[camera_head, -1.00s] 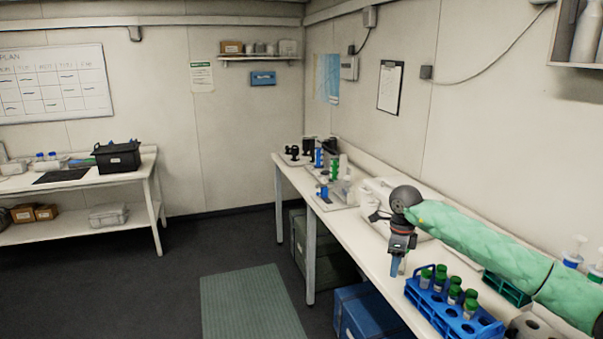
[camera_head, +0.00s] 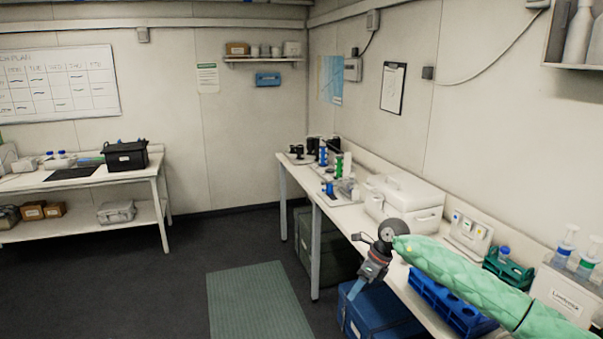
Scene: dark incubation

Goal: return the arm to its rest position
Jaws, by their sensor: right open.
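My right arm, in a green sleeve, reaches in from the lower right over the bench. My right gripper (camera_head: 359,287) hangs past the bench's front edge, above the blue crate, tilted down to the left. It is open and I see nothing in it. My left gripper is not in view.
The right bench (camera_head: 345,217) carries a white box (camera_head: 405,203), a blue tube rack (camera_head: 445,303) partly behind my arm, and a green rack (camera_head: 508,268). A blue crate (camera_head: 372,313) stands below on the floor. A mat (camera_head: 258,300) lies on open floor at left.

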